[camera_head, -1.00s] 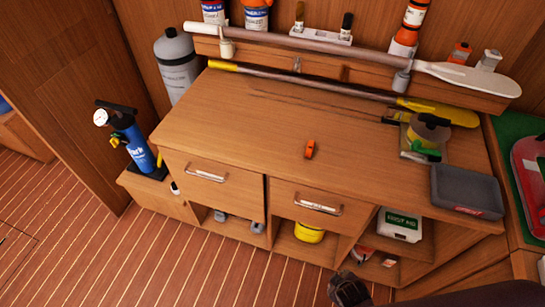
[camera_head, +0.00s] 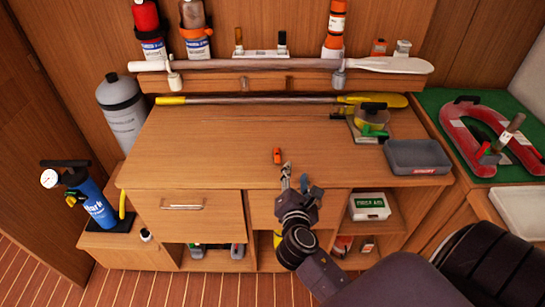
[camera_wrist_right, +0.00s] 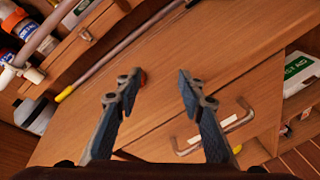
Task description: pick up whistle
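The whistle (camera_head: 277,155) is a small orange piece lying on the wooden counter, near the middle of its front part. In the right wrist view a bit of orange-red, likely the whistle (camera_wrist_right: 143,77), shows at the tip of the left-hand finger, which mostly hides it. My right gripper (camera_head: 296,177) is at the counter's front edge, just nearer and slightly right of the whistle. Its fingers are spread with nothing between them, as the right wrist view (camera_wrist_right: 160,78) shows. My left gripper is in no view.
The counter (camera_head: 225,145) is clear around the whistle. A grey tray (camera_head: 417,157) and a yellow-green spool (camera_head: 373,120) stand to the right. Paddles (camera_head: 385,64) lie along the back. A drawer handle (camera_wrist_right: 215,127) projects below the right gripper. A first-aid box (camera_head: 369,206) sits on a shelf.

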